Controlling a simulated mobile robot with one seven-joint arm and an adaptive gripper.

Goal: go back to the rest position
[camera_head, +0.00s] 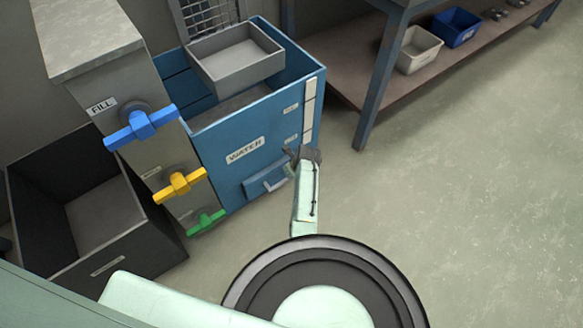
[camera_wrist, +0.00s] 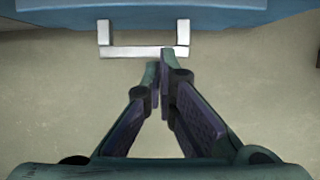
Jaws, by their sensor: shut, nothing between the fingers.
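My gripper (camera_wrist: 158,72) is shut with nothing between its fingertips in the wrist view. Its tips point toward a pale bar handle (camera_wrist: 145,51) at the bottom edge of a blue surface, and look apart from it, though the exact gap is hard to tell. In the head view my gripper (camera_head: 303,154) is small and partly hidden by my own arm. It is in front of the right part of the blue tank labelled WATER (camera_head: 212,160), near the tank's lower front panel with a handle (camera_head: 272,182).
A grey tray (camera_head: 232,70) sits on top of the tank. Blue (camera_head: 141,126), yellow (camera_head: 180,184) and green (camera_head: 205,221) valves are on the post to the left. A dark open bin (camera_head: 130,245) stands far left. A shelf table (camera_head: 365,110) stands behind; floor at right is clear.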

